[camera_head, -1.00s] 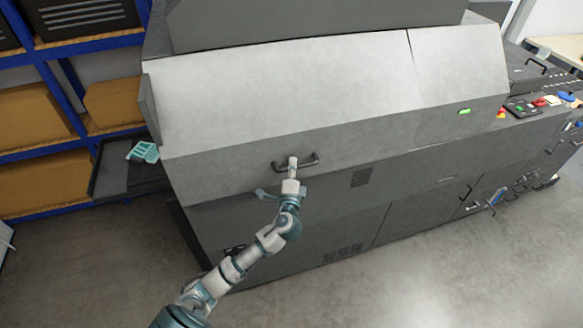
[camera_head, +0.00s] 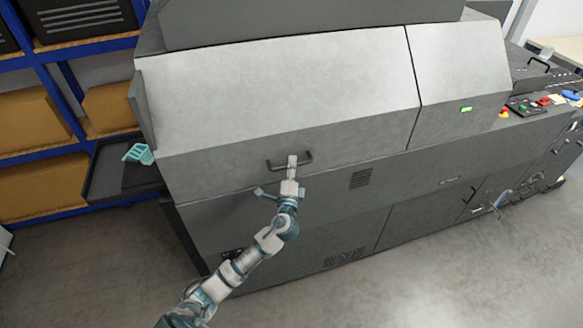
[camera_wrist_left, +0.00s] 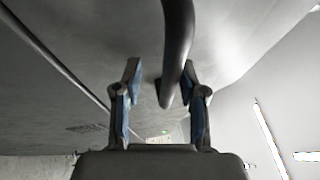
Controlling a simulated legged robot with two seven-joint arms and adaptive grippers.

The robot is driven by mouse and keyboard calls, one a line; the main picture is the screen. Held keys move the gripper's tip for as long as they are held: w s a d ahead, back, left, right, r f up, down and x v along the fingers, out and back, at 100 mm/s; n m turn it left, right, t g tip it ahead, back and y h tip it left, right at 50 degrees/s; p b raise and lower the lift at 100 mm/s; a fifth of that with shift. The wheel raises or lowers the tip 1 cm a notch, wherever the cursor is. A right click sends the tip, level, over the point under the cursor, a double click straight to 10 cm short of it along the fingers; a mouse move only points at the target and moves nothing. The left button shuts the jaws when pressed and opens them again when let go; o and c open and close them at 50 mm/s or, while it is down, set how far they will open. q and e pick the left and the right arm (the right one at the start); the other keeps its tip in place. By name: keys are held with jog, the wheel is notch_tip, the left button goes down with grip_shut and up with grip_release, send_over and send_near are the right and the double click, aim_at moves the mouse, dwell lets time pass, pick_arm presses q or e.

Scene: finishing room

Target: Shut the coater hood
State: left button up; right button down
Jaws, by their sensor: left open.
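The coater hood (camera_head: 280,85) is the large light grey cover on the long grey machine. It appears down, with its right edge level with the neighbouring fixed panel (camera_head: 460,65) and a thin, even seam between them. A dark bar handle (camera_head: 308,158) sits on its front face. My left gripper (camera_head: 292,160) is at this handle, with its arm coming up from below. In the left wrist view, the open fingers (camera_wrist_left: 163,100) stand on either side of the handle bar (camera_wrist_left: 178,45); I cannot tell whether they touch it. My right gripper is not in view.
Blue shelving (camera_head: 50,90) with brown boxes stands at the left. A control panel (camera_head: 545,102) is at the right. Floor in front is clear.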

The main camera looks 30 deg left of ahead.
pick_arm(q)
jog(key=v, duration=1.2)
jog(key=shift+d, duration=0.15)
jog(key=shift+w+a+f, duration=0.1)
jog(key=shift+a+f, duration=0.1)
jog(key=shift+a, duration=0.05)
